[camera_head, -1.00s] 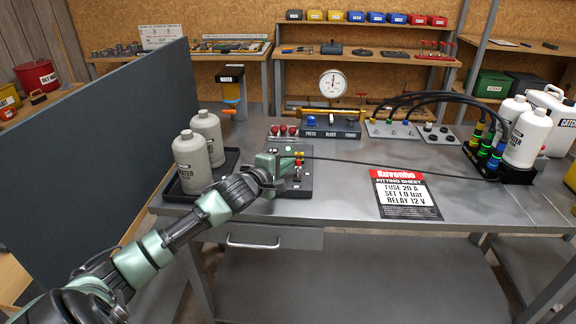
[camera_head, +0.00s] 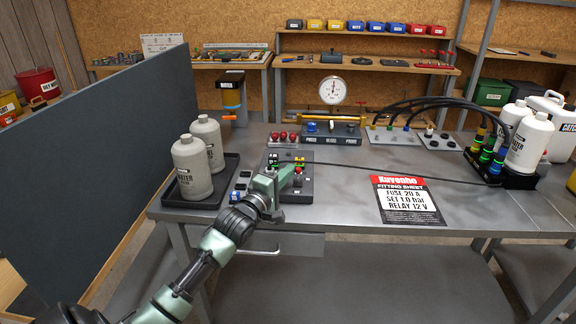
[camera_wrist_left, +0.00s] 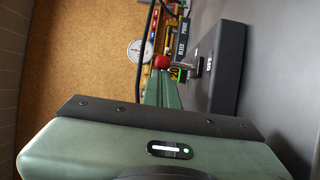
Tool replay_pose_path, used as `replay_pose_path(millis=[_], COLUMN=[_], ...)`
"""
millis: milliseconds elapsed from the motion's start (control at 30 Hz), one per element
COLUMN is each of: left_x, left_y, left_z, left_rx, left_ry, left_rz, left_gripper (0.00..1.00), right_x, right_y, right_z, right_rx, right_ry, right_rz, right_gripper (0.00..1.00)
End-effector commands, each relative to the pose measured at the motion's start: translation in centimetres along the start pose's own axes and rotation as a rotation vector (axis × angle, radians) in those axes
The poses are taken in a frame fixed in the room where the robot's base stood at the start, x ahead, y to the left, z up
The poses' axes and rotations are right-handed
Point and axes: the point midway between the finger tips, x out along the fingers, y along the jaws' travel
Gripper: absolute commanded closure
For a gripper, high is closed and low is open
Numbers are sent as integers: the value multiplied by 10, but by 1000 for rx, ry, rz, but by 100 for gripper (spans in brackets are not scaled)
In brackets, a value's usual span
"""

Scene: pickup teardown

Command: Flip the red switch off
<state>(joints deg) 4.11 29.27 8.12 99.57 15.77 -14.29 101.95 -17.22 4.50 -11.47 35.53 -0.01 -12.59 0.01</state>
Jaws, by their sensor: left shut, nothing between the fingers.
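The red switch (camera_head: 298,171) is a short metal lever with a red knob, standing on a dark control box (camera_head: 301,190) at the left of the grey bench. In the left wrist view the red knob (camera_wrist_left: 161,62) shows just beyond my fingers, with the box (camera_wrist_left: 228,70) to its right. My left gripper (camera_head: 288,174) is shut and empty, over the box and close beside the knob. I cannot tell whether it touches the knob. The gripper hides part of the box. My right gripper is not in view.
Two grey bottles stand in a black tray (camera_head: 232,182) left of the box. A black cable (camera_head: 400,172) crosses the bench from the box. A fitting sheet (camera_head: 406,200) lies to the right. A grey partition (camera_head: 110,150) borders the left side. The bench's middle is mostly clear.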

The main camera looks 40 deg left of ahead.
Motion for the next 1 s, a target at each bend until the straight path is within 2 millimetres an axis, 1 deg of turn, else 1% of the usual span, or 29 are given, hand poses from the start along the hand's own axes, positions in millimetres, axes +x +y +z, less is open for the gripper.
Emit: replay_pose_path(millis=[33, 400, 667, 767, 1000], left_x=[-1, -7, -9, -19, -60], left_y=[2, -2, -4, -5, -5], left_z=[2, 5, 4, 5, 5], left_rx=[-3, -4, -2, -3, -2], left_ry=[-1, -3, -2, -3, -3], left_rz=[-2, -2, -1, -3, -3], left_gripper=[100, 100, 100, 100, 100], right_x=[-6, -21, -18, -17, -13], right_y=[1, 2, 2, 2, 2], right_z=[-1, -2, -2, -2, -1], right_rx=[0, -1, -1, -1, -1], right_ry=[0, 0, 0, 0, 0], right_rz=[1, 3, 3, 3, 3], right_gripper=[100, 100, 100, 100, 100])
